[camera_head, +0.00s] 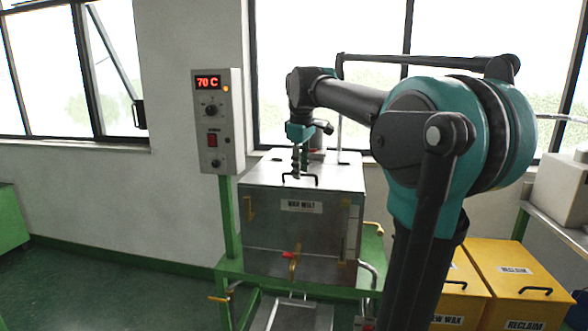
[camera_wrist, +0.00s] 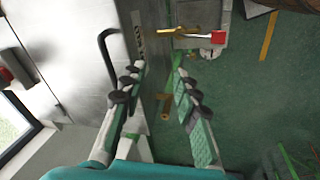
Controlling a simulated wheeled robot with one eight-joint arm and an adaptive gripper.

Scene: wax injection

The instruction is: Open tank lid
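The metal tank (camera_head: 290,240) with a "WAX MELT" label stands on a green frame. Its flat lid (camera_head: 345,174) lies shut on top, with a black bar handle (camera_head: 313,178) near the front edge. My gripper (camera_head: 300,174) points down close to the handle in the head view. In the wrist view my gripper (camera_wrist: 160,62) is open, with nothing held between its fingers. The black handle (camera_wrist: 104,58) shows there to the left of the left finger, outside the gap. In the head view I cannot tell whether a finger touches the handle.
A control box (camera_head: 218,121) reading 70 C is on a green post left of the tank. A red-handled valve (camera_head: 289,255) is on the tank's front. Yellow bins (camera_head: 513,270) stand at the right.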

